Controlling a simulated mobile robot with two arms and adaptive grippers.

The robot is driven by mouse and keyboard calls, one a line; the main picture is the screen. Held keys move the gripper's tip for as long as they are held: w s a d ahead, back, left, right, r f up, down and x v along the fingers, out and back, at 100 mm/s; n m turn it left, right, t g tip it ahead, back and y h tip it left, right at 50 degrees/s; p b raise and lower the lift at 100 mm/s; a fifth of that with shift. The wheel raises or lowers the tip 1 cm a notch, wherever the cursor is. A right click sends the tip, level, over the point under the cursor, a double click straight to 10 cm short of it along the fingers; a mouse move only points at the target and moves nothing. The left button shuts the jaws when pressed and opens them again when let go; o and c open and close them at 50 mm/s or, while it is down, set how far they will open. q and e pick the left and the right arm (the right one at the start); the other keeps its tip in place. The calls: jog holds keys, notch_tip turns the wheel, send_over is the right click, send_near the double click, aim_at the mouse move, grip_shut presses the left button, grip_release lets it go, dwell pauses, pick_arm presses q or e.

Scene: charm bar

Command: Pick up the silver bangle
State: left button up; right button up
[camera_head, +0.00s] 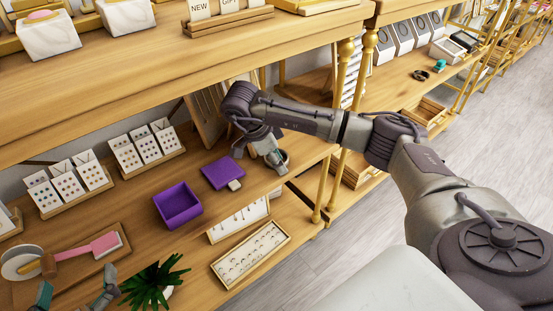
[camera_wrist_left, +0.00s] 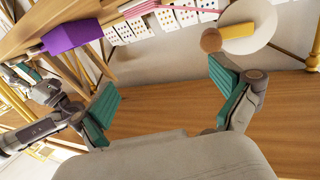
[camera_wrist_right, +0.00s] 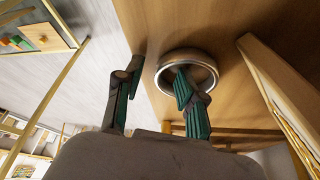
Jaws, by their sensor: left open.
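The silver bangle (camera_wrist_right: 187,53) rests on the wooden shelf near its edge, in the right wrist view. My right gripper (camera_wrist_right: 160,76) is open around one side of the bangle's band. One finger overlaps the ring's opening and the other is outside it to the left; I cannot tell whether either touches. In the head view the right gripper (camera_head: 273,162) reaches down at the shelf's right end and partly hides the bangle. My left gripper (camera_head: 76,286) is open and empty at the lower left. It also shows in the left wrist view (camera_wrist_left: 165,85).
A purple open box (camera_head: 178,204) and its purple lid (camera_head: 222,173) lie left of the right gripper. Earring card stands (camera_head: 145,147) line the back. A pink-handled item (camera_head: 85,250) and a plant (camera_head: 155,282) are near the left gripper. Jewellery trays (camera_head: 250,254) sit below.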

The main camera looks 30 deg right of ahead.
grip_shut()
jog(key=shift+r, duration=0.2)
